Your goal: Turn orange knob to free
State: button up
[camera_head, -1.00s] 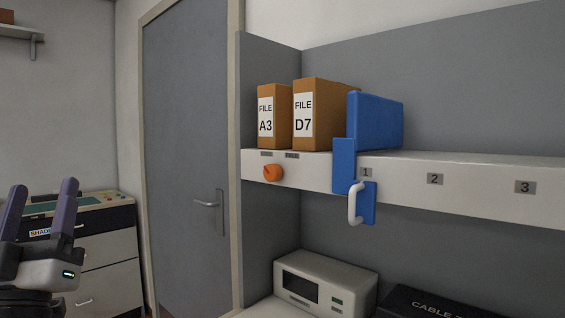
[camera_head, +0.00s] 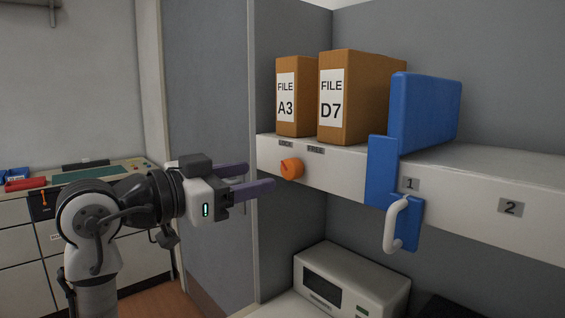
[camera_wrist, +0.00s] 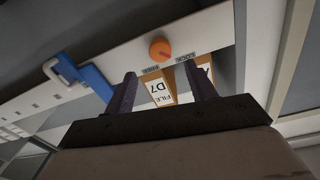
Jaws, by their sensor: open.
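The orange knob (camera_head: 292,168) sits on the white front edge of the shelf (camera_head: 340,165), at its left end. Two small grey labels (camera_head: 315,149) are above it. In the wrist view the knob (camera_wrist: 160,49) lies beyond the fingertips, roughly between them; there the labels read FREE (camera_wrist: 152,69) and LOCK (camera_wrist: 181,60), and the picture is turned over. A dark mark crosses the knob; its exact setting is hard to tell. My gripper (camera_head: 261,177) is open and empty, left of the knob and apart from it. It also shows in the wrist view (camera_wrist: 165,85).
Brown file boxes A3 (camera_head: 297,95) and D7 (camera_head: 365,95) stand on the shelf above the knob. A blue block with a white handle (camera_head: 395,225) hangs over the shelf edge to the right. A white device (camera_head: 350,285) stands below. A grey door (camera_head: 205,90) is behind my arm.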

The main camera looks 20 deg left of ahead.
aim_at(287, 169)
jog(key=p+x, duration=0.1)
jog(key=x, duration=0.6)
jog(key=shift+w+d+p, duration=0.15)
jog(key=shift+w+p, duration=0.1)
jog(key=shift+p, duration=0.05)
jog(key=c, duration=1)
